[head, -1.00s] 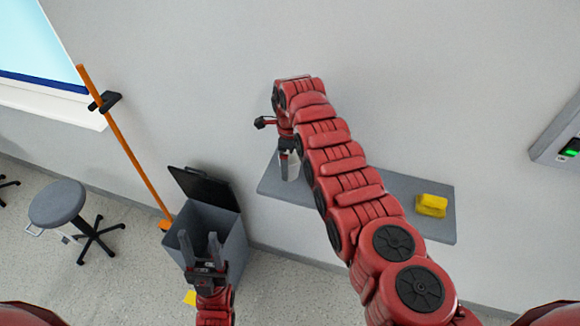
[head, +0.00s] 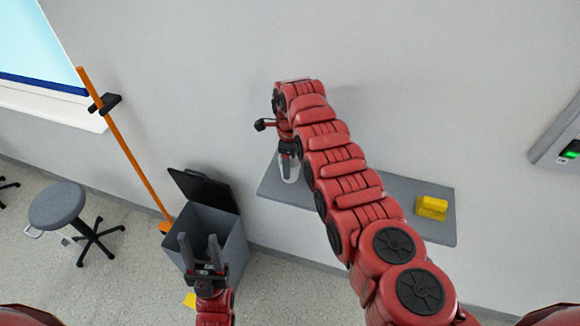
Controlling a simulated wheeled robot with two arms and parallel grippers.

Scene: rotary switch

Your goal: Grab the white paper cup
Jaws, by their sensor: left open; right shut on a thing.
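The white paper cup (head: 293,173) stands on the grey wall shelf (head: 400,186), near its left end. It is partly hidden by my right gripper (head: 287,170), which points down at it and is shut on it. My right arm reaches across the middle of the view and covers part of the shelf. My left gripper (head: 199,245) is open and empty, in front of the grey bin, with its two fingers apart and pointing up in the picture.
A yellow block or sponge (head: 432,207) lies on the shelf's right part. A grey bin (head: 213,225) with a raised black lid stands below left. An orange pole (head: 130,155) leans at the wall near a grey stool (head: 57,205). A wall box (head: 562,145) is at far right.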

